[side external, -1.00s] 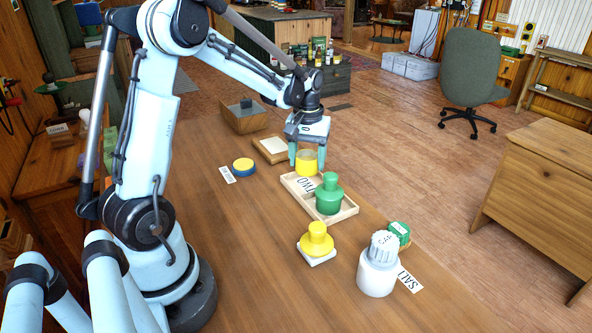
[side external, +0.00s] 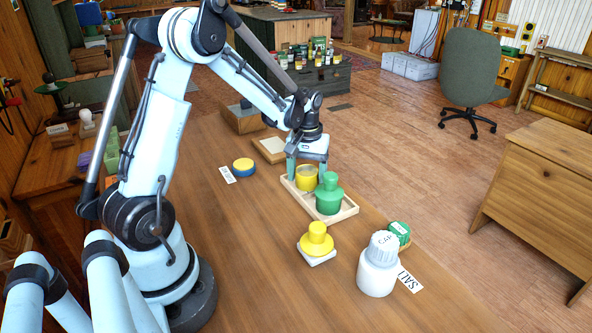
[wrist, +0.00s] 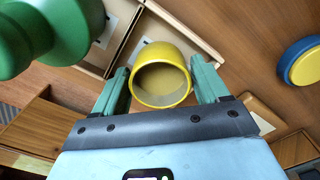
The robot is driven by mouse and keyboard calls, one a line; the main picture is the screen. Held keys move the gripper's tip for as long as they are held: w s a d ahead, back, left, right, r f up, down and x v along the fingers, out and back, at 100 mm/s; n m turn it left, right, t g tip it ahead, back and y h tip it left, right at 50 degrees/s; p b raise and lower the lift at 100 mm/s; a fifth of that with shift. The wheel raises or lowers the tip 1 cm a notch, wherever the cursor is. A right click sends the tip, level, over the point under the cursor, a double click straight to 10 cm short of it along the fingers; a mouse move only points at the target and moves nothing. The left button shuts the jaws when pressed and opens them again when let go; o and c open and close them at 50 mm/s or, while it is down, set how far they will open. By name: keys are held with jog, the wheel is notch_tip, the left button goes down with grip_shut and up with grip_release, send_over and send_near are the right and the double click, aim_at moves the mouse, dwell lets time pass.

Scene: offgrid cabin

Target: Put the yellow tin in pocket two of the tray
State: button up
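The yellow tin (side external: 306,180) is a short open-topped cylinder, upright in or just over the far pocket of the wooden tray (side external: 339,216). My gripper (side external: 307,172) has a finger on each side of it, and they appear to press on its walls. In the wrist view the tin (wrist: 161,76) sits between the fingertips with its hollow inside showing. A green knobbed piece (side external: 329,195) fills the near pocket and hides part of the tin's base. Whether the tin touches the tray floor is hard to tell.
A blue-and-yellow round tin (side external: 243,168) lies left of the tray. A yellow knobbed piece (side external: 317,240) on a white base, a white capped jar (side external: 378,266) and a green tin (side external: 399,232) stand nearer. A wooden block (side external: 269,149) lies behind. The table's left middle is clear.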

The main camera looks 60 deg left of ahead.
notch_tip(320, 180, up, 12)
jog(key=s+d+m+t, duration=0.3)
jog(key=s+d+m, duration=0.1)
jog(key=d, duration=0.4)
jog(key=s+d+m+t, duration=0.4)
jog(key=s+d+m, duration=0.1)
jog(key=d, duration=0.4)
jog(key=shift+d+r, duration=0.15)
jog(key=shift+r, duration=0.2)
